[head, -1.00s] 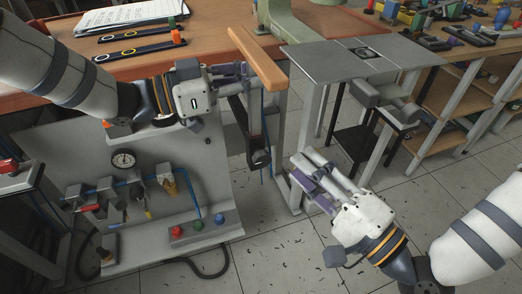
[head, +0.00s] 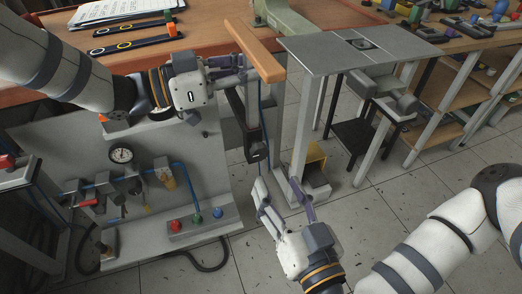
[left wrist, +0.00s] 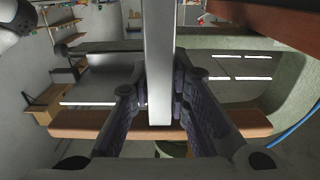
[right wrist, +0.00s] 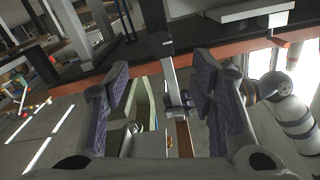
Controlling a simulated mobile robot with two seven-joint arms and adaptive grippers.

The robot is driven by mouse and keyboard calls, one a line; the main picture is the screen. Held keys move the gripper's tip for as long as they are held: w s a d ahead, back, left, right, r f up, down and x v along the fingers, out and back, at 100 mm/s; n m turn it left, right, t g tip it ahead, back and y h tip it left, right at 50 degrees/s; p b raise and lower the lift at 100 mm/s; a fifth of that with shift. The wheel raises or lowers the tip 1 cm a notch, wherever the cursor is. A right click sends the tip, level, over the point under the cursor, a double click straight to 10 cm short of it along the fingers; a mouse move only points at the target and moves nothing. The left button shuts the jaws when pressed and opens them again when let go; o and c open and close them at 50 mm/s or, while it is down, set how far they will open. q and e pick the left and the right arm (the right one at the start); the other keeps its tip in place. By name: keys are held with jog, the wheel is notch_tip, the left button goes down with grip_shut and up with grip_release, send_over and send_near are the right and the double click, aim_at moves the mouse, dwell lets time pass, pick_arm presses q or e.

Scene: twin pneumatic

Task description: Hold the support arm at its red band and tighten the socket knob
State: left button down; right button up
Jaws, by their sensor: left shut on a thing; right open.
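The support arm (head: 240,108) hangs at the bench's right end as a slim dark bar; in the left wrist view it is a pale bar (left wrist: 159,60). My left gripper (head: 240,68) is shut on this bar, which runs between its pads (left wrist: 160,88). No red band shows; the fingers may cover it. The socket knob (head: 256,153) appears to be the dark piece at the bar's lower end. My right gripper (head: 277,188) is open below it, fingers pointing up. In the right wrist view the knob (right wrist: 179,104) shows between the spread fingers (right wrist: 160,95), apart from them.
A grey panel (head: 90,150) with a gauge (head: 121,153) and coloured buttons (head: 197,223) stands to the left. Metal table legs (head: 302,125) and a yellow-and-black item (head: 317,165) are close on the right.

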aim_at(261, 153)
jog(key=x, duration=1)
jog(key=shift+w, duration=0.1)
jog(key=c, duration=1.2)
